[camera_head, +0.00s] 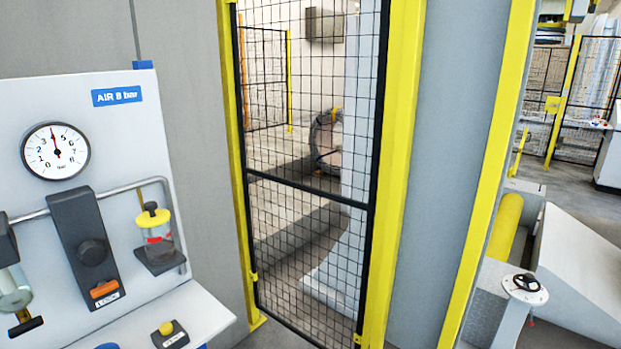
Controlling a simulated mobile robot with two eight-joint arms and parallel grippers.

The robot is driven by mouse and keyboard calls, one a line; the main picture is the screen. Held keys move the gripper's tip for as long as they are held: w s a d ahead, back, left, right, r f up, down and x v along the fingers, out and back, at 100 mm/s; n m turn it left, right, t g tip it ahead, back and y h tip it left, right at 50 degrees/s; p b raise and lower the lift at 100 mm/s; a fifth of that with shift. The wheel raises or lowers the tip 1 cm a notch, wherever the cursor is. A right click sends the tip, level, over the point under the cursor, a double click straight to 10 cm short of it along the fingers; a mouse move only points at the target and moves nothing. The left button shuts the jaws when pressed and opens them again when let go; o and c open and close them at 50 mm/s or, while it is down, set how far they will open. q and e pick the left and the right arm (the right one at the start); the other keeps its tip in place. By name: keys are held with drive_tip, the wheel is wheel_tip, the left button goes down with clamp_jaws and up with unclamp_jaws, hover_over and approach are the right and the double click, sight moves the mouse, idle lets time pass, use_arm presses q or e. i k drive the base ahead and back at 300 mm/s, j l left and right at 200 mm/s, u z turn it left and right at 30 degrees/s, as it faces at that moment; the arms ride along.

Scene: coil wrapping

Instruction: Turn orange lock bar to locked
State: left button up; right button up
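The orange lock bar (103,289) is at the lower end of a dark grey block with a round knob (93,252), mounted on the white air panel (110,130) at the left. The bar lies roughly crosswise, slightly tilted, with a small label just below it that is too small to read surely. Neither of my grippers shows in the head view, and nothing touches the bar.
A pressure gauge (56,150) sits above the block. A yellow-topped clear bowl (155,232) stands to its right, and a yellow button (167,328) is on the ledge below. A mesh gate (310,190) fills the middle; a handwheel (525,288) is at right.

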sight(104, 287)
drive_tip(key=u, duration=1.4)
